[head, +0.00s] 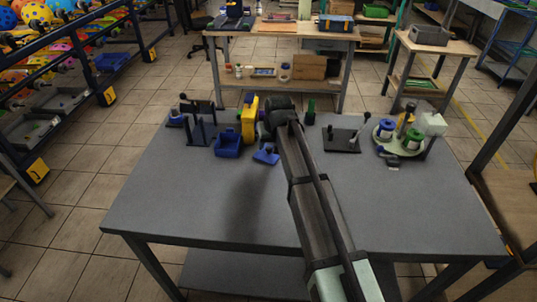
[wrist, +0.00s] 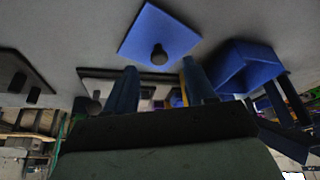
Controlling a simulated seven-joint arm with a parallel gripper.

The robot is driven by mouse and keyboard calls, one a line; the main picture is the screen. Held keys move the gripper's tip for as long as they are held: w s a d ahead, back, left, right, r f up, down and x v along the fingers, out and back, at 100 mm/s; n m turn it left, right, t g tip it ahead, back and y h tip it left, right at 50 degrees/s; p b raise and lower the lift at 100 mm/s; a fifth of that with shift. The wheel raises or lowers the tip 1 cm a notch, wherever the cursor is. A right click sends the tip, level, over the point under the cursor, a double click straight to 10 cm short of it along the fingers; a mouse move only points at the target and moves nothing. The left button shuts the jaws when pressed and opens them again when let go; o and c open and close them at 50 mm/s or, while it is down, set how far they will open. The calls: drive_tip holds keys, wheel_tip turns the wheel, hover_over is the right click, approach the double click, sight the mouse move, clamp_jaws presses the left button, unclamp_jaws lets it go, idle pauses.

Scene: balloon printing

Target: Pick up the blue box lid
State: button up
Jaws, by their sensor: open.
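The blue box lid (head: 266,157) is a flat blue square with a dark knob, lying on the grey table (head: 205,205). In the wrist view the lid (wrist: 150,27) is near the top centre, its round black knob (wrist: 159,54) facing the camera. The open blue box (head: 228,147) stands just left of the lid in the head view; it also shows at the right of the wrist view (wrist: 250,62). My gripper (wrist: 160,86) is open and empty, its two dark blue fingers apart and below the knob in the picture. The lid is not between them.
A yellow upright piece (head: 249,119) stands behind the blue box. A black stand (head: 200,125) is at the left, a black plate with a post (head: 341,139) at the right, and a round tray (head: 378,133) with spools farther right. The table's front is clear.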

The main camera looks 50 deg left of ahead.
sight(269, 148)
drive_tip(key=x, duration=0.3)
drive_tip(key=shift+w+f, duration=0.1)
clamp_jaws()
idle(0.4)
